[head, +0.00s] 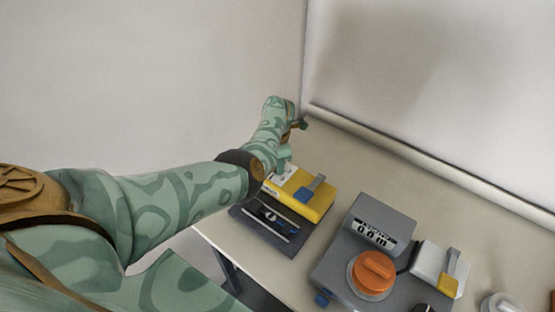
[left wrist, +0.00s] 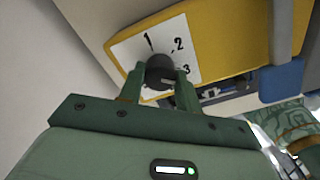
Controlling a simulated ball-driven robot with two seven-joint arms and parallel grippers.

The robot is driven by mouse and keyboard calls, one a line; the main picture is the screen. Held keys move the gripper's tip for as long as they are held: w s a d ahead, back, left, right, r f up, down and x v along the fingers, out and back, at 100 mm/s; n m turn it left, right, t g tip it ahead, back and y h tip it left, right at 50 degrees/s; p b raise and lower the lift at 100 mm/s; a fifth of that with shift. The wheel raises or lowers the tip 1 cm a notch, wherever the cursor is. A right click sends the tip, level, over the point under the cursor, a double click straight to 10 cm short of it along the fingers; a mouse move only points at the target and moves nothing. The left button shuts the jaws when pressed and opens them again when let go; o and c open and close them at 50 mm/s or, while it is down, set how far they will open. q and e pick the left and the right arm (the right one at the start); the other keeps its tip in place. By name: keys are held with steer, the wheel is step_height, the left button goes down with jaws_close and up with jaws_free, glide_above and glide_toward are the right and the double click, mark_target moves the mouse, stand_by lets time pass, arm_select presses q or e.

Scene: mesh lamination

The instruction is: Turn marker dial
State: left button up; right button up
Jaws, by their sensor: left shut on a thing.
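The marker dial is a dark round knob (left wrist: 160,72) on a white plate (left wrist: 192,50) printed with 1, 2 and 3, in the left wrist view. The plate sits on a yellow device, which also shows in the head view (head: 317,204). My left gripper (left wrist: 159,80) has its two green fingers on either side of the knob and is shut on it. In the head view my left gripper (head: 284,158) reaches down at the device's far left end, and the knob is hidden there. My right gripper is not in view.
A dark tray (head: 250,226) with small tools lies in front of the yellow device. A wall runs behind the table.

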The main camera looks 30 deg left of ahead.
arm_select(q)
steer(key=m+p, duration=0.1)
steer(key=m, duration=0.4)
steer(key=shift+r+m+p, duration=0.1)
steer(key=shift+m+p, duration=0.2)
steer(key=m, duration=0.4)
steer(key=shift+m+p, duration=0.4)
steer(key=shift+m, duration=0.3)
steer(key=o, duration=1)
steer(key=shift+c, duration=0.2)
step_height(320, 180, up, 16)
steer(key=p, duration=1.4)
